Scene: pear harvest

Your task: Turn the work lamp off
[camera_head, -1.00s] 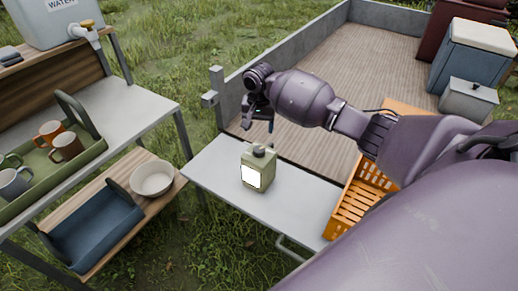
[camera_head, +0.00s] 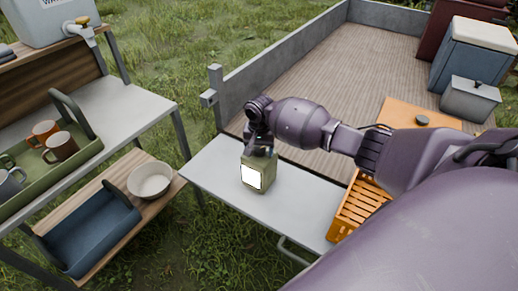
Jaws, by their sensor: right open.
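The work lamp (camera_head: 259,173) is a small olive-green box with a bright white lit panel on its front. It stands upright on the grey tailboard table. My right gripper (camera_head: 261,150) comes from the right and points down at the top of the lamp. The gripper hides the dark knob on the lamp's top, and I cannot tell whether the fingers touch it. The right gripper is open. My left gripper is not in view.
The grey table (camera_head: 310,205) is clear around the lamp. An orange crate (camera_head: 352,208) stands at its right end. A wooden trailer bed (camera_head: 300,75) lies behind. At left, a bench holds a green tray (camera_head: 85,155) with mugs, above a white bowl (camera_head: 150,181) and blue tray (camera_head: 92,235).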

